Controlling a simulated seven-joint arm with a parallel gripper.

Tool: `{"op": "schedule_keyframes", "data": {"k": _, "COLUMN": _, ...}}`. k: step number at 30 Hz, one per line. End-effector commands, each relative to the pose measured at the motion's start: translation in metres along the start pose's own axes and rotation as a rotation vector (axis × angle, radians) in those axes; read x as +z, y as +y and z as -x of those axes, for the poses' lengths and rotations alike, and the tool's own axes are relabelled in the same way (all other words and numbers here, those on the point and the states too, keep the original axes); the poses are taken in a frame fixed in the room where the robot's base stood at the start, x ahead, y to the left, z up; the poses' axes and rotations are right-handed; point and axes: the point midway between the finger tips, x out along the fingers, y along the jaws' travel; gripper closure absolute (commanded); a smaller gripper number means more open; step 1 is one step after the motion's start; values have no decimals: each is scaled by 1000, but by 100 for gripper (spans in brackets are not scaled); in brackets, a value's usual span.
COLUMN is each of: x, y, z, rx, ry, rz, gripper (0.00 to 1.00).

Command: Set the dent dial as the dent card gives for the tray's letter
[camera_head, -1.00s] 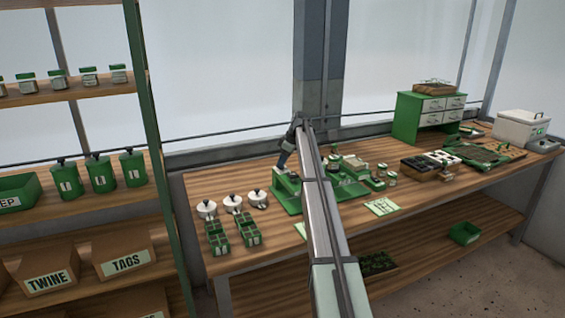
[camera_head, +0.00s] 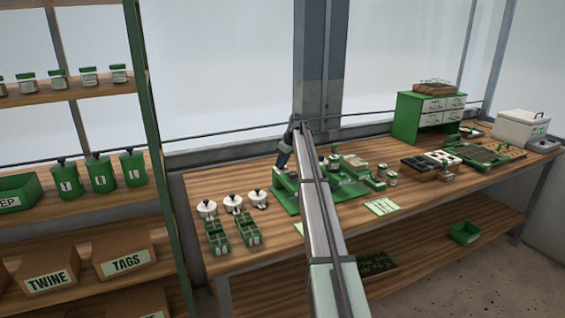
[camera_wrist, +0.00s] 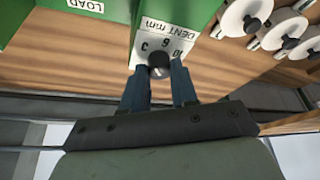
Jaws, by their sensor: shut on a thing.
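The dent dial (camera_wrist: 160,60) is a dark round knob on a white plate marked "DENT mm", on a green housing. The plate appears upside down in the wrist view, with several small figures around the knob. A pale mark shows on the knob, but I cannot tell its exact setting. My gripper (camera_wrist: 159,76) is shut on the dial, one blue finger on each side. In the head view my gripper is at the left end of the green seeder (camera_head: 291,208), where the dial is too small to see. A printed card (camera_head: 382,206) lies in front; its text is unreadable. I cannot make out the tray's letter.
White lidded pots (camera_head: 233,204) and green divided boxes (camera_head: 217,238) stand left of the seeder. A "LOAD" plate (camera_wrist: 85,6) is beside the dial. Trays (camera_head: 485,155), a green drawer cabinet (camera_head: 407,118) and a white box (camera_head: 522,128) fill the right side.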

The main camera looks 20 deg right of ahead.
Motion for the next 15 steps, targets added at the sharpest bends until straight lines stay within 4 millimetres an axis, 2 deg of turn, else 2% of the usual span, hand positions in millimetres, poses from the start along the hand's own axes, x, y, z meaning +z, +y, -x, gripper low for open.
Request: {"op": "schedule_keyframes", "data": {"k": 15, "x": 0, "y": -4, "z": 0, "rx": 188, "ry": 0, "rz": -451, "gripper": 100}}
